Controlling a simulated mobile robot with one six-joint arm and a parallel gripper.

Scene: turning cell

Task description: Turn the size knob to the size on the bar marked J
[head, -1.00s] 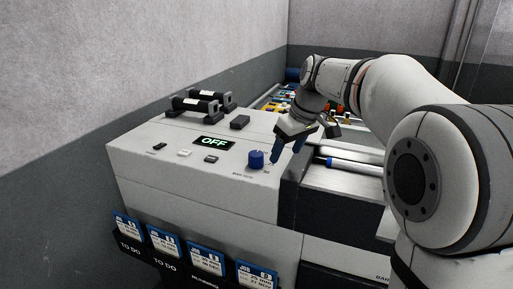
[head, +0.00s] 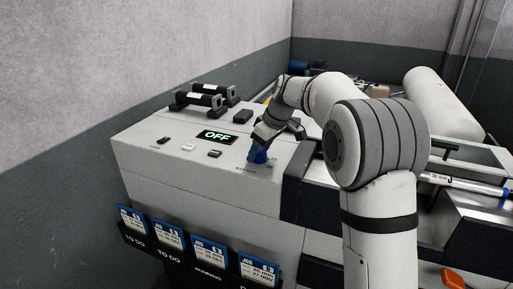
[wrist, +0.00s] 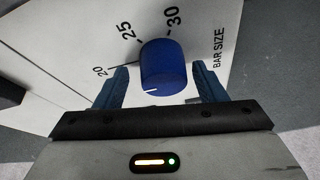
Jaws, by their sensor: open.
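The blue size knob (wrist: 164,66) stands on the white panel beside the printed marks 20, 25 and 30 and the words BAR SIZE. A short white line shows at its lower edge; I cannot tell which number it points at. My gripper (wrist: 162,88) is open, with one blue finger on each side of the knob; contact is not clear. In the head view my gripper (head: 262,152) is over the knob, mostly hiding it. A silver bar (head: 465,183) with a label ending in J and a blue end lies at the right; its digits are too small to read surely.
The display (head: 216,135) on the machine reads OFF. An orange object (head: 453,279) is at the lower right.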

